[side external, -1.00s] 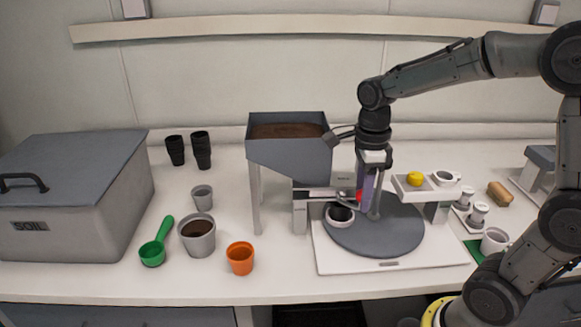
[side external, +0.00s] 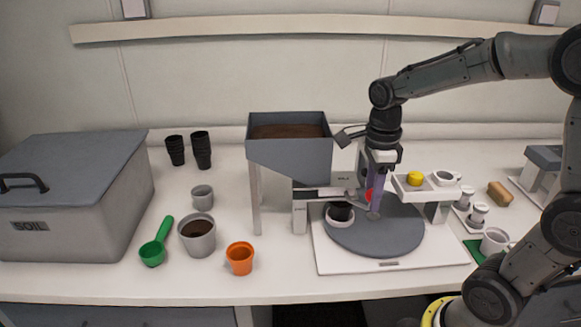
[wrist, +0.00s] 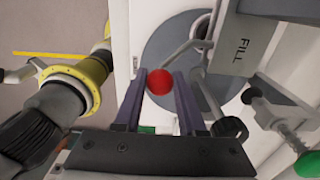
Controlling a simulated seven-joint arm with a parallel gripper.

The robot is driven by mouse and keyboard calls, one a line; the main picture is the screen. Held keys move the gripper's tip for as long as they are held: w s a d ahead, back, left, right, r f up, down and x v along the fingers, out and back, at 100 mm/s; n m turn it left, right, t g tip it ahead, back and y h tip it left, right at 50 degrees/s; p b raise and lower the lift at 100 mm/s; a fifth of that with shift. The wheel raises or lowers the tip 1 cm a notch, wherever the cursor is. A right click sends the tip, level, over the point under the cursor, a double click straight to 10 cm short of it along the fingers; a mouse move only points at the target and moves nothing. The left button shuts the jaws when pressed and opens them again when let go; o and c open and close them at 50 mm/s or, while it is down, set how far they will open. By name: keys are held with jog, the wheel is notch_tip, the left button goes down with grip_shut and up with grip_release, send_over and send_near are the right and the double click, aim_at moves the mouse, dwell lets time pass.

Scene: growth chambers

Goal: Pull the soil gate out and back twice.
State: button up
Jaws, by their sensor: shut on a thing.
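The soil gate is a flat slide under the grey hopper (side external: 289,152), which has dark soil in its top. The gate's red knob (side external: 369,195) sits at its right end, and it also shows in the wrist view (wrist: 160,81). My gripper (side external: 373,208) points down, with its purple fingers shut on the red knob; one finger stands on each side of it. The gate's slide (side external: 335,192) is partly hidden by the hopper frame and my fingers. A dark pot (side external: 340,212) stands on the grey turntable (side external: 385,240) under the slide.
A white shelf (side external: 425,192) with a yellow item and a white cup stands close to the right of my gripper. An orange pot (side external: 240,258), a soil-filled grey pot (side external: 198,236) and a green scoop (side external: 153,252) lie at the left. A soil bin (side external: 75,200) fills the far left.

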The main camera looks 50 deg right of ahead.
jog(key=shift+w+a+r, duration=0.15)
jog(key=shift+w+a, duration=1.5)
jog(key=shift+w, duration=0.3)
jog(key=o, duration=0.7)
jog(key=shift+o, duration=1)
jog(key=shift+s, duration=0.1)
notch_tip(320, 180, up, 8)
jog(key=shift+s+a, duration=0.1)
